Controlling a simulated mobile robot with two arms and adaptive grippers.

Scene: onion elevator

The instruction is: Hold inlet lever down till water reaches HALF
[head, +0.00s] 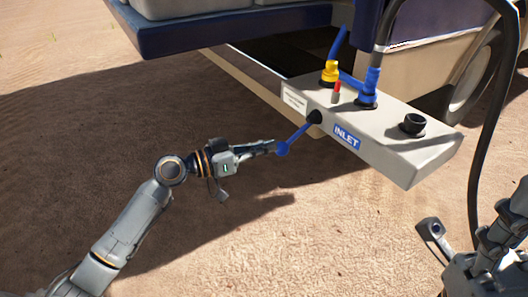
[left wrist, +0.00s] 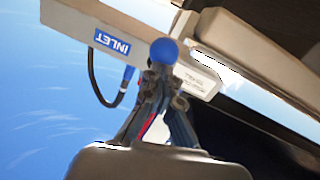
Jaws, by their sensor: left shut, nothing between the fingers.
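The inlet lever (head: 298,136) is a blue rod with a ball end, slanting down and left from a black socket on the pale grey panel box (head: 385,152). A blue INLET label (head: 347,137) sits beside it. My left gripper (head: 272,147) is shut, its fingertips right at the lever's ball. In the left wrist view, the blue ball (left wrist: 164,51) shows just beyond the closed fingertips (left wrist: 162,72); I cannot tell whether they touch. Part of my right gripper (head: 440,238) shows at the lower right; its finger state is unclear. No water level or HALF mark is visible.
The box carries a yellow fitting (head: 330,72), a small red part (head: 336,91), a blue hose connector (head: 369,87) and a black cap (head: 412,124). A black hose (head: 474,150) loops down at right. The vehicle's blue ledge (head: 230,27) overhangs behind; sandy ground lies open in front.

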